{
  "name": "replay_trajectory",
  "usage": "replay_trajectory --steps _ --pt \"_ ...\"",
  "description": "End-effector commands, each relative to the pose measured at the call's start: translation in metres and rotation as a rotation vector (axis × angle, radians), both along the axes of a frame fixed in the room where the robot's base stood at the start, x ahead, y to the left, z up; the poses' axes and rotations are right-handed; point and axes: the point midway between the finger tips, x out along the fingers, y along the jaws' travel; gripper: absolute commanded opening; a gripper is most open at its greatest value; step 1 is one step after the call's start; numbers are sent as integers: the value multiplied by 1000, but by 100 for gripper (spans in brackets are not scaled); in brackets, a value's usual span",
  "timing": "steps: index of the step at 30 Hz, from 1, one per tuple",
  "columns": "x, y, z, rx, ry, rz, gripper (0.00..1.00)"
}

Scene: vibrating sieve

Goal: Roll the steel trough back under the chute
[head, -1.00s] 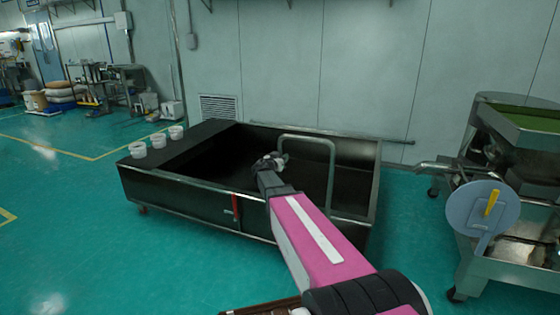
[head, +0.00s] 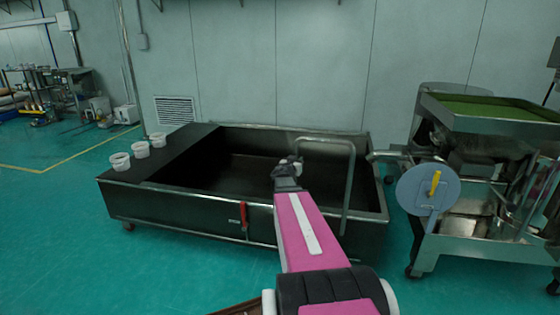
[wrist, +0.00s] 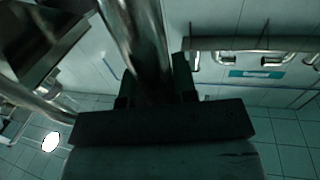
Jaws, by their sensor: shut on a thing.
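The steel trough (head: 180,212) is a wide, dark, open box on casters in the middle of the head view. Its tubular handle (head: 352,180) arches up over the near side, towards the right end. My gripper (head: 288,168) is shut on the handle's left part; in the wrist view the shiny handle tube (wrist: 140,45) passes between the jaws (wrist: 155,95). The sieve machine (head: 470,165), with a green deck, stands just right of the trough. Its chute (head: 385,156) reaches left towards the trough's right end; whether it overhangs the trough is unclear.
The sieve has a grey disc (head: 427,189) with a yellow handle. The wall is close behind; green floor (head: 60,240) is clear at front left.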

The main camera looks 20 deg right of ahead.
Motion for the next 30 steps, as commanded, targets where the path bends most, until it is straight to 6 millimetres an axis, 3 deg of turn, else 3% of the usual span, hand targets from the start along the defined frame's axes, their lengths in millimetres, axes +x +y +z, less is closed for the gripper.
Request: replay_trajectory --steps 6,12,26,27,29,30 --pt "-21 -27 0 1 1 11 0" --pt "-31 -41 0 1 2 12 0" --pt "-34 -48 0 0 0 5 0" --pt "-35 -48 0 0 0 5 30" --pt "-35 -48 0 0 0 4 49" --pt "-34 -48 0 0 0 5 52"
